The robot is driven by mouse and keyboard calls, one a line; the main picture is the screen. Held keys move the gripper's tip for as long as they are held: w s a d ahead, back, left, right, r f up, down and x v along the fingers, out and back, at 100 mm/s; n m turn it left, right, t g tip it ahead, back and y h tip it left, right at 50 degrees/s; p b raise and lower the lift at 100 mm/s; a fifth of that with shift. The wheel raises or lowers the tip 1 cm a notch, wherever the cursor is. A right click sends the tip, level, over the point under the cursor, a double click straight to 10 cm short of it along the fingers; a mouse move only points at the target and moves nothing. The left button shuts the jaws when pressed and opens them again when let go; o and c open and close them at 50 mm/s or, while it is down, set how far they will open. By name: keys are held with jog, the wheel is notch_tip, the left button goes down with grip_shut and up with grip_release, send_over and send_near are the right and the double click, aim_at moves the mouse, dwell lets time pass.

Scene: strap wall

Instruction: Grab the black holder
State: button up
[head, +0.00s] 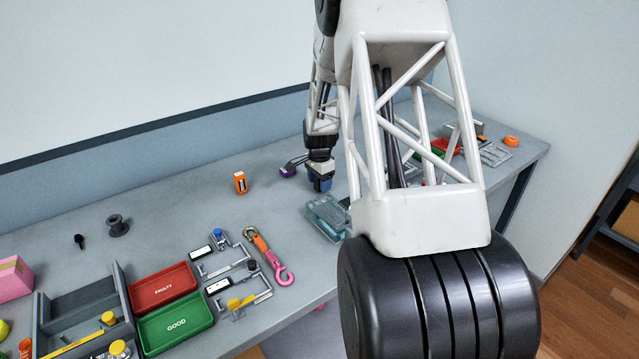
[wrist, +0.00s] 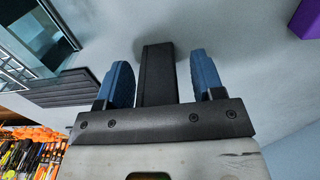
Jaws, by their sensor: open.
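A black block (wrist: 157,75), which looks to be the black holder, stands between the two blue fingers of my gripper in the wrist view. My gripper (wrist: 163,82) is open, with a gap on each side of the block, wider on the right. In the head view my gripper (head: 320,182) is low over the middle of the table. There the black block is not clearly seen, hidden by the fingers or my arm.
A purple item (head: 288,171) lies just left of my gripper, with an orange item (head: 240,182) farther left. A teal see-through container (head: 326,214) stands in front. Red (head: 160,301) and green (head: 172,336) trays are at front left.

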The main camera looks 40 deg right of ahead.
jog(key=c, duration=1.1)
jog(key=shift+o, duration=0.2)
jog(key=shift+r, duration=0.2)
notch_tip(320, 180, up, 10)
jog(key=shift+f, duration=0.15)
dwell(0.8)
